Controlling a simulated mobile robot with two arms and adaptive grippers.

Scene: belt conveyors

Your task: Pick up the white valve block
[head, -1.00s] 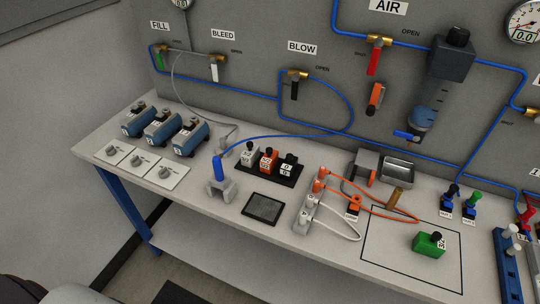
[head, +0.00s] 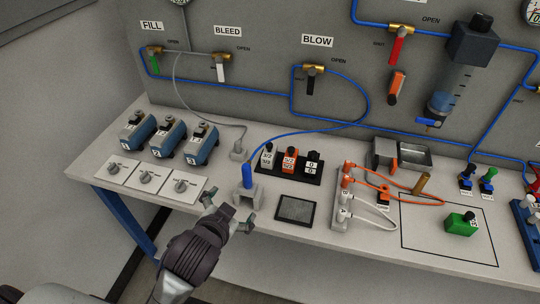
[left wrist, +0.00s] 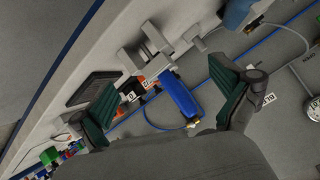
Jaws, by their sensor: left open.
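The white valve block (head: 267,157) stands upright at the left end of a black tray (head: 290,170), beside an orange block (head: 290,160) and a black block (head: 313,162). In the left wrist view the white block cannot be told apart clearly. My right gripper is not in view.
A blue-handled tool (head: 247,175) stands in a grey holder between my left gripper and the tray, with a blue hose. A dark pad (head: 296,209) lies before the tray. White connectors (head: 342,200) and a green block (head: 461,223) are to the right.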

